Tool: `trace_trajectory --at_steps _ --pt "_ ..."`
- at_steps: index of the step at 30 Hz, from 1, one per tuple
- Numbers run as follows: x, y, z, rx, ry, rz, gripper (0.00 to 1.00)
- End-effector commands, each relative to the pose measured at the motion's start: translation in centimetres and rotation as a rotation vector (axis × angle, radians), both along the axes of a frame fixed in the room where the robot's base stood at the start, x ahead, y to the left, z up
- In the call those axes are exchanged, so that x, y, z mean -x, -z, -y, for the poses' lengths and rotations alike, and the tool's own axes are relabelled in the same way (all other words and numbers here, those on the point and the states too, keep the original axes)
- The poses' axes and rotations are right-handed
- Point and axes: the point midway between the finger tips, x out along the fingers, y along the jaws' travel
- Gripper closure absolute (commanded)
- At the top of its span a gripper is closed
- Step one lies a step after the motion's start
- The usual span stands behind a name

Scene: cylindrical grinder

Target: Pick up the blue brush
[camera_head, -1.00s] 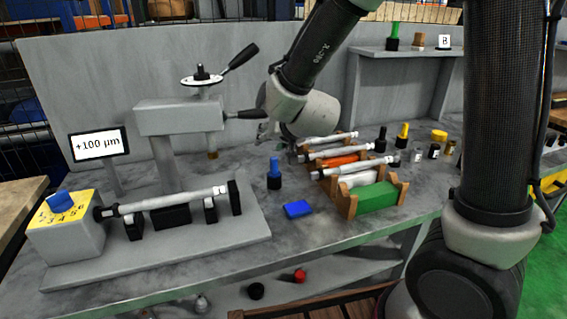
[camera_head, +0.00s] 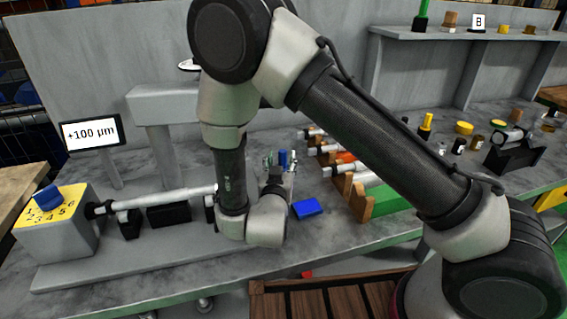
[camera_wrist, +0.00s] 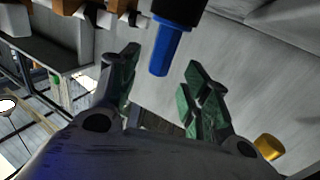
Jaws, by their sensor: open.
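The blue brush stands upright on the bench, its blue handle (camera_head: 283,158) up. In the head view my arm and gripper hide its lower part. In the wrist view the blue handle (camera_wrist: 167,48) points in from the top, with part of its black end at the picture edge. My gripper (camera_wrist: 163,80) is open, its two green-padded fingers apart. In that view the handle's tip lies in the gap between the fingertips, with space on both sides. In the head view my gripper (camera_head: 277,162) is low at the brush, partly hidden by my wrist.
A flat blue block (camera_head: 307,207) lies just right of the brush. The rack with rods and a green front (camera_head: 396,199) stands farther right. The grinder with its long shaft (camera_head: 165,198) is to the left. A yellow-topped dial box (camera_head: 55,215) sits at its end.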

Motion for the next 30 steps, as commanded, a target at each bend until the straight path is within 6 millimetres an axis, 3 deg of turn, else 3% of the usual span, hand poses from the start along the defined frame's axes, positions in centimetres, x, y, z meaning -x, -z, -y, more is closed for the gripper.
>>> trace_trajectory --at_steps 7,16,24,30 --pt "-3.7 -0.3 0.9 -0.002 0.002 -0.001 0.53" --pt "-4.3 -0.3 1.0 -0.001 -0.001 -0.001 0.53" --pt "-4.3 -0.3 1.0 -0.001 -0.001 -0.001 1.00" --pt "-4.3 -0.3 1.0 -0.001 0.000 -0.001 1.00"
